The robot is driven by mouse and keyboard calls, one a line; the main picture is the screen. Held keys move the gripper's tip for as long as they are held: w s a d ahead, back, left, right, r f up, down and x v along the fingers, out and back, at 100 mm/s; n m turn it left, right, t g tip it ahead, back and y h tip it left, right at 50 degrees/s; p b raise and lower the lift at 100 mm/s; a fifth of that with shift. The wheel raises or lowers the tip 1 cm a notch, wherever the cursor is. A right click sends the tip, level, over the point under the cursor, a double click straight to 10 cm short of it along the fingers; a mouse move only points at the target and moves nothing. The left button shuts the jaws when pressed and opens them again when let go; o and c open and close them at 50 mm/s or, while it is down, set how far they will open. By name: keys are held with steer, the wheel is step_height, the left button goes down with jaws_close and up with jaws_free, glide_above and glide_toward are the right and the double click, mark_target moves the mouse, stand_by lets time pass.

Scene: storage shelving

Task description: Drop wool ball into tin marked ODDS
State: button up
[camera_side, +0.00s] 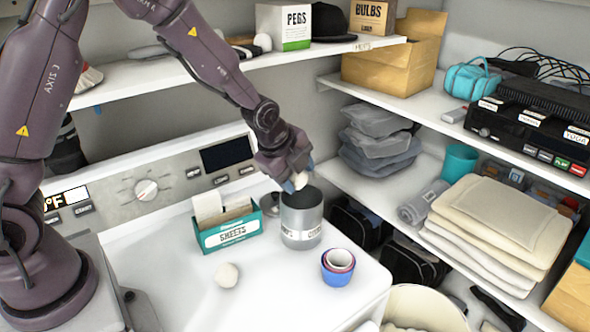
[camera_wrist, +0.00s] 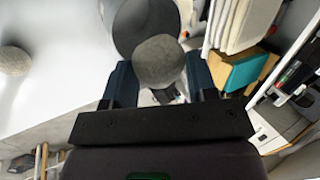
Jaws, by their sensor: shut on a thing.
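My gripper (camera_side: 299,178) is shut on a pale wool ball (camera_side: 300,181), held just above the grey metal tin (camera_side: 300,222) on the white appliance top. In the wrist view the ball (camera_wrist: 158,62) sits between the two dark blue fingers of my gripper (camera_wrist: 160,80). A dark round opening, apparently the tin's (camera_wrist: 130,28), shows behind the ball, which overlaps its lower right part. The tin stands upright; its labels are too small to read surely. A second pale ball (camera_side: 227,275) lies on the white top, left of the tin.
A teal SHEETS box (camera_side: 228,228) stands close left of the tin. Nested coloured cups (camera_side: 338,266) stand in front to its right. Shelves with folded towels (camera_side: 490,222) and grey packs (camera_side: 380,140) lie to the right. An upper shelf (camera_side: 150,78) runs behind. The front white top is mostly clear.

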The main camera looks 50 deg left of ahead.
stand_by(0.3)
steer(key=o, duration=1)
steer(key=v, duration=1.3)
steer(key=shift+w, duration=0.1)
